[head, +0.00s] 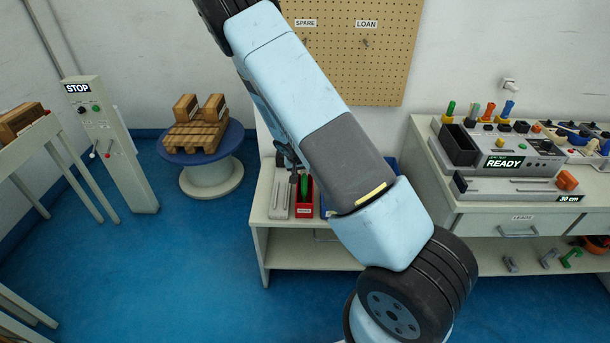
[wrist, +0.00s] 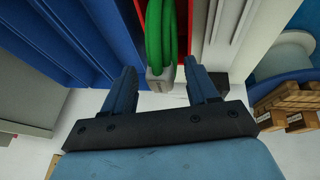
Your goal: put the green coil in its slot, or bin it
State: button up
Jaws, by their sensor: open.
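The green coil (wrist: 161,32) hangs as a bundle of loops with a grey end piece (wrist: 160,80) in the wrist view. It is at the red bin (wrist: 141,12), whose wall shows beside it; in the head view the coil (head: 304,184) is a small green patch at the red bin (head: 304,209). My gripper (wrist: 160,70) is open, with one finger on each side of the grey end piece and gaps to both. Whether the coil rests on the bin's floor is hidden. My arm covers much of the bench in the head view.
A pale slotted block (head: 279,202) stands left of the red bin. Blue ribbed bins (wrist: 62,40) stand close on its other side. A test bench with a READY display (head: 505,162) is at right. A spool table (head: 212,180) with wooden crates is at left.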

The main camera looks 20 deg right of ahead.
jog(key=v, duration=1)
jog(key=shift+r, duration=0.15)
jog(key=shift+a, duration=0.1)
jog(key=s+d+r+y, duration=0.1)
jog(key=s+d+r, duration=0.1)
jog(key=s+r, duration=0.8)
jog(key=s+d+r+y, duration=0.15)
jog(key=s+r, duration=0.25)
jog(key=r, duration=1.1)
jog(key=s+r+n+t, duration=0.1)
jog(key=s+r, duration=0.4)
jog(key=s, duration=0.5)
jog(key=s+r+n+t, duration=0.1)
jog(key=s+r+n, duration=0.1)
jog(key=s+r, duration=0.4)
jog(key=s+y, duration=0.1)
jog(key=s, duration=0.3)
jog(key=shift+a+r, duration=0.15)
jog(key=shift+a, duration=0.25)
